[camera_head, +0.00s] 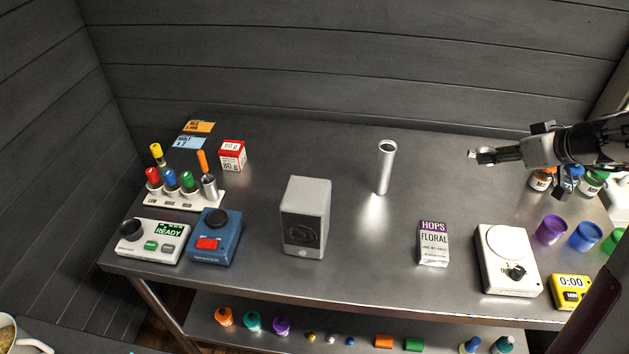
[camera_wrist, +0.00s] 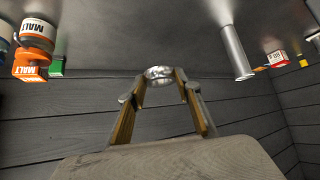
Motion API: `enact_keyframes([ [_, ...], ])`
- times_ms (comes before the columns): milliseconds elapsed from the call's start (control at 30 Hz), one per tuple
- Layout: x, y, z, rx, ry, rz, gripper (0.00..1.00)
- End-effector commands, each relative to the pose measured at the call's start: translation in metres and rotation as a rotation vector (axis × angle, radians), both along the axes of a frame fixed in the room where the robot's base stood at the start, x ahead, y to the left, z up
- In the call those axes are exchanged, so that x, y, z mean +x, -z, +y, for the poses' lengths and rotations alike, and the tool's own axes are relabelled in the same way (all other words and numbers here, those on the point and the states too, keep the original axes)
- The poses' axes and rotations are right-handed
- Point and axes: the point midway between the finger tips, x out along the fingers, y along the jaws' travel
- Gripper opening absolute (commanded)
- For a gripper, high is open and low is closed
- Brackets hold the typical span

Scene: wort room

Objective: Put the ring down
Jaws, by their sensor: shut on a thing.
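The ring (camera_wrist: 158,72) is a small silvery metal band. In the wrist view it sits between the two fingertips of my gripper (camera_wrist: 160,84), which is shut on it. In the head view my gripper (camera_head: 482,155) reaches in from the right, and the ring (camera_head: 472,154) shows as a small pale piece at its tips. It appears held above the back right of the metal table (camera_head: 300,150); the exact height is hard to tell. A tall silver cylinder (camera_head: 386,168) stands upright on the table to the left of my gripper, apart from it.
A grey speaker-like box (camera_head: 305,218), a hops box (camera_head: 433,243) and a white scale (camera_head: 507,262) stand along the front. Malt jars and coloured cups, one purple (camera_head: 551,230), crowd the right. The table between the cylinder and my gripper is clear.

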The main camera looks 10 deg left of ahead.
Motion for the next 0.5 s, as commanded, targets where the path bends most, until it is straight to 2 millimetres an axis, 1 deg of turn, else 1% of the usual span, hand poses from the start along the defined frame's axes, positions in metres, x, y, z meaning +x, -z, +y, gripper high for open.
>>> enact_keyframes([
  [33, 0.000, -0.012, 0.000, -0.003, -0.001, -0.004, 0.11],
  [100, 0.000, -0.026, 0.000, -0.003, -0.001, -0.004, 0.11],
  [367, 0.000, -0.075, 0.000, -0.003, -0.001, -0.003, 0.11],
  [500, 0.007, -0.072, 0.023, -0.001, -0.025, 0.004, 0.11],
])
